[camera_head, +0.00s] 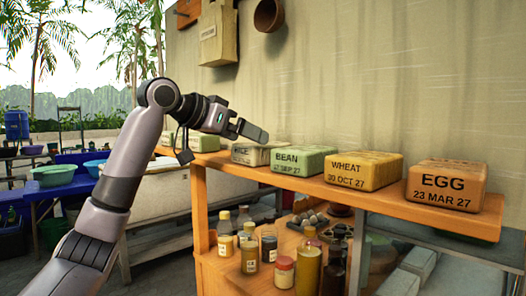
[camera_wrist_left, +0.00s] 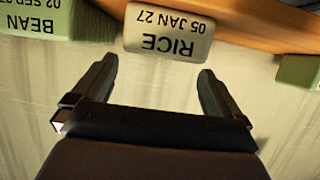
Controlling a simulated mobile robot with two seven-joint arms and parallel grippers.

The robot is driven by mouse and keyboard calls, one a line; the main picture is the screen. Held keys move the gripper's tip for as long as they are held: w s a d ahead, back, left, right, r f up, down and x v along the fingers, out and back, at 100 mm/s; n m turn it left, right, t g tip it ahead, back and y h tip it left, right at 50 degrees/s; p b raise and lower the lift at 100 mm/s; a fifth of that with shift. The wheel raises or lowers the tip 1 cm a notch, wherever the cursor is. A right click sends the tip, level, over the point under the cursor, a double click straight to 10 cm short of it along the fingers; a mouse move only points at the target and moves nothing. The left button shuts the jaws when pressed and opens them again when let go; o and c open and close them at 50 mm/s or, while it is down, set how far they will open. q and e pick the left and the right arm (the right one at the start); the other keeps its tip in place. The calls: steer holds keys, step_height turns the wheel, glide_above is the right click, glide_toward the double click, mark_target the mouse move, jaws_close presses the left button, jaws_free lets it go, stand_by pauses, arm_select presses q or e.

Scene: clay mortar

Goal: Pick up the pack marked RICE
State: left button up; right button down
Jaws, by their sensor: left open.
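The RICE pack (camera_head: 247,155) is a pale block on the wooden shelf, partly hidden behind my left gripper (camera_head: 250,131) in the head view. Its label, RICE 05 JAN 27, shows upside down in the left wrist view (camera_wrist_left: 168,32). There the left gripper (camera_wrist_left: 158,70) is open and empty. Its two fingers are spread to either side of the pack's label, and the pack lies beyond the fingertips. The pack appears apart from the fingers. My right gripper is in neither view.
The green BEAN pack (camera_head: 297,160) stands right of RICE, then the yellow WHEAT (camera_head: 363,172) and orange EGG (camera_head: 446,186) packs. Another green pack (camera_head: 203,143) is on its left. The wooden shelf (camera_head: 400,207) has jars below it. A wall rises behind.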

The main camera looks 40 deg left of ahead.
arm_select(q)
steer(key=shift+p+x, duration=0.6)
steer(key=shift+x, duration=2.55)
steer(key=shift+s+f, duration=0.15)
steer(key=c, duration=0.8)
steer(key=shift+a, duration=0.1)
